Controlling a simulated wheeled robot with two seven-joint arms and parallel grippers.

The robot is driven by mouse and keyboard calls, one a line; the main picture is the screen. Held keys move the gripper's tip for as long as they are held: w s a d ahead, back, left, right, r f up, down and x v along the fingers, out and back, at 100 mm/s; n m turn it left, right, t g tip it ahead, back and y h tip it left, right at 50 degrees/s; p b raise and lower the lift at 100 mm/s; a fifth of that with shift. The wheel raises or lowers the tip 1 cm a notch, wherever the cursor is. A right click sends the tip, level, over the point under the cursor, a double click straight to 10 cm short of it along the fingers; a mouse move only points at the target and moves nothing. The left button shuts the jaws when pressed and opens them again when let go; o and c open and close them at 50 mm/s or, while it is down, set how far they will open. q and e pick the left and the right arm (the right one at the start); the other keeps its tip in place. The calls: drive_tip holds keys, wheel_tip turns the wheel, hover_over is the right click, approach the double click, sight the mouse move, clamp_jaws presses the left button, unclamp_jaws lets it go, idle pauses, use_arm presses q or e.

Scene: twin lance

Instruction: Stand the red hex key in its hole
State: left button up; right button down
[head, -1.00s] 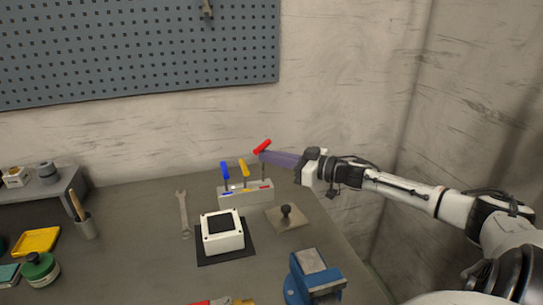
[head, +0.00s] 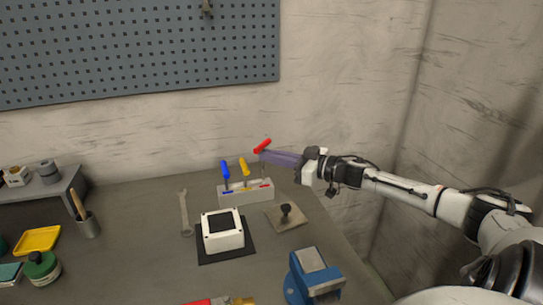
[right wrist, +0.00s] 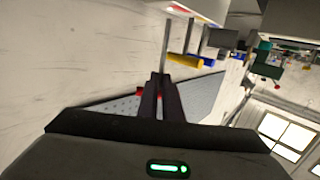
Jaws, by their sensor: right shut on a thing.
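The red hex key (head: 262,146) is held by my right gripper (head: 266,156), which is shut on it just below the handle. Its handle leans, and its thin shaft hangs down over the right end of the pale holder block (head: 232,199), by the red mark. In the right wrist view the shaft (right wrist: 166,45) runs from my fingers (right wrist: 159,95) towards the block (right wrist: 195,9). I cannot tell whether the tip is in the hole or just above it. My left gripper is not in view.
The blue hex key (head: 225,170) and yellow hex key (head: 243,167) stand in the block, left of the red one. A plate with a black knob (head: 286,211), a white box (head: 222,241), a wrench (head: 184,212) and a blue vise (head: 301,284) are nearby. The wall is close behind.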

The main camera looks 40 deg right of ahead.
drive_tip(key=shift+r, duration=0.1)
idle(0.3)
drive_tip(key=shift+p, duration=0.4)
drive_tip(key=shift+f+b, duration=1.8)
drive_tip(key=shift+f, duration=1.1)
drive_tip(key=c, duration=1.8)
unclamp_jaws()
drive_tip(key=shift+c, duration=0.2)
drive_tip(key=p+v, duration=0.2)
drive_tip(key=v, duration=0.8)
